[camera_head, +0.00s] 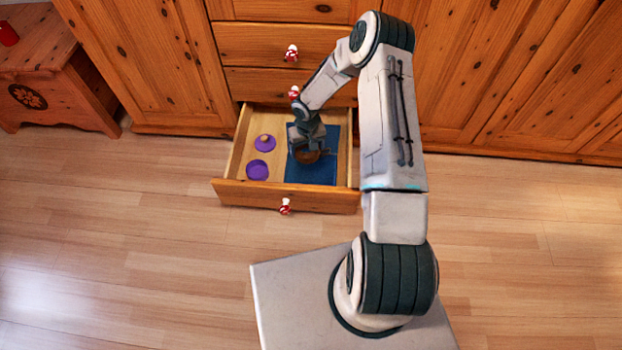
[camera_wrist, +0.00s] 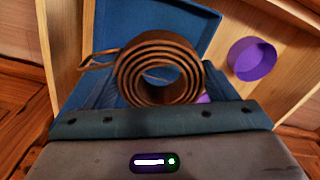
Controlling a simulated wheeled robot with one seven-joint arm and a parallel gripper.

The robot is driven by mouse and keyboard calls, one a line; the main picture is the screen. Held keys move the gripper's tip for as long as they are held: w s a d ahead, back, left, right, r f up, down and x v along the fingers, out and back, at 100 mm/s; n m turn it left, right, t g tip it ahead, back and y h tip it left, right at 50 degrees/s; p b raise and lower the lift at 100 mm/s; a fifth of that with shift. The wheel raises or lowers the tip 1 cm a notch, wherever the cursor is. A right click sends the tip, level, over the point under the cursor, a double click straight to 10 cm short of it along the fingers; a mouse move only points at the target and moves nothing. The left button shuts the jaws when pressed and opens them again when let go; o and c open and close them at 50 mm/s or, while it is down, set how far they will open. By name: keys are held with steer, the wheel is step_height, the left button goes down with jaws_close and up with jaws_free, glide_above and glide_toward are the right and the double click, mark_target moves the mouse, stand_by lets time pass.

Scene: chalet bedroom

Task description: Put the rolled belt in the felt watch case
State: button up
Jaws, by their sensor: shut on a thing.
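The rolled belt (camera_wrist: 160,75) is a brown coil with a loose end sticking out at the left in the wrist view. My gripper (camera_head: 306,147) is shut on it, pointing down inside the open drawer. In the head view the belt (camera_head: 307,156) shows just below my gripper, over the blue felt case (camera_head: 312,176). The case is a rectangular, low-rimmed blue tray in the drawer's right part; its rim also shows in the wrist view (camera_wrist: 205,30). I cannot tell whether the belt touches its floor. My gripper and the belt hide part of the case.
The open drawer (camera_head: 247,190) has wooden walls close around the case. To its left lie a purple round dish (camera_head: 258,170), also in the wrist view (camera_wrist: 252,60), and a purple lid with a knob (camera_head: 265,144). The cabinet front (camera_head: 285,40) rises behind. The floor around is clear.

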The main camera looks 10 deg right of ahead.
steer(key=b, duration=0.3)
glide_above(307, 174)
step_height(307, 174, down, 9)
steer(key=shift+w+a+r, duration=0.1)
steer(key=shift+r, duration=0.1)
steer(key=shift+f+b, duration=0.5)
steer(key=shift+f, duration=1.4)
steer(key=shift+f, duration=0.1)
steer(key=shift+f, duration=0.2)
steer(key=o, duration=1.1)
steer(key=shift+r, duration=0.1)
steer(key=shift+c, duration=0.2)
steer(key=shift+r, duration=0.1)
